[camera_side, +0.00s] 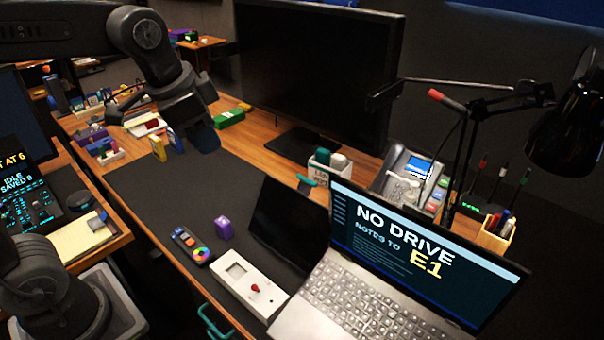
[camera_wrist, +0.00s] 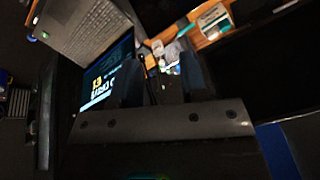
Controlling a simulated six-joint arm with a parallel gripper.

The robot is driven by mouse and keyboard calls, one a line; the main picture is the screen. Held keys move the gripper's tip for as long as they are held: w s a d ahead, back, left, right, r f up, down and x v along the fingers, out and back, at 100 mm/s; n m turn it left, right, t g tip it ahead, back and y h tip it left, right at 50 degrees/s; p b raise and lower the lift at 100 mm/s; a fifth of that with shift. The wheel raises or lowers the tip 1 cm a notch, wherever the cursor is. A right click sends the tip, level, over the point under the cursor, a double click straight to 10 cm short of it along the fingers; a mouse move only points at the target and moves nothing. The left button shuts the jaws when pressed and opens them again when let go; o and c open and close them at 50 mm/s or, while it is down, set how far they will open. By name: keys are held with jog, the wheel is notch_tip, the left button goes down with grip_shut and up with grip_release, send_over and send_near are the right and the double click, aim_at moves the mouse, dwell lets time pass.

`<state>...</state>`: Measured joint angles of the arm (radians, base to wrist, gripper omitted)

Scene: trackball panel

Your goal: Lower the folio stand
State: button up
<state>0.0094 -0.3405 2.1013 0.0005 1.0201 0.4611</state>
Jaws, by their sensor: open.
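A dark flat panel (camera_side: 288,226), which looks like the folio stand, is propped up at a tilt on the black desk mat, just left of the laptop. Its face is dark and its back and support are hidden from the side view. My gripper (camera_side: 203,138) is above the far left part of the mat, well apart from the panel. In the wrist view my gripper (camera_wrist: 163,88) is open, with nothing visible between its dark fingers. I cannot clearly make out the folio stand in the wrist view.
The open laptop (camera_side: 352,300) stands close right of the panel; its screen also shows in the wrist view (camera_wrist: 108,82). A white box with a red knob (camera_side: 250,287), a remote (camera_side: 190,245) and a purple block (camera_side: 224,229) lie in front. The mat's left part (camera_side: 150,195) is clear. A monitor (camera_side: 315,70) stands behind.

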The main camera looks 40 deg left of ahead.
jog(key=w+f+m+g, duration=0.2)
jog(key=w+m, duration=0.5)
jog(key=w, duration=0.7)
jog(key=m+g, duration=0.2)
jog(key=m, duration=0.4)
send_near(308, 179)
notch_tip(308, 179, down, 9)
jog(key=shift+w, duration=0.1)
jog(key=shift+c, duration=0.2)
grip_shut()
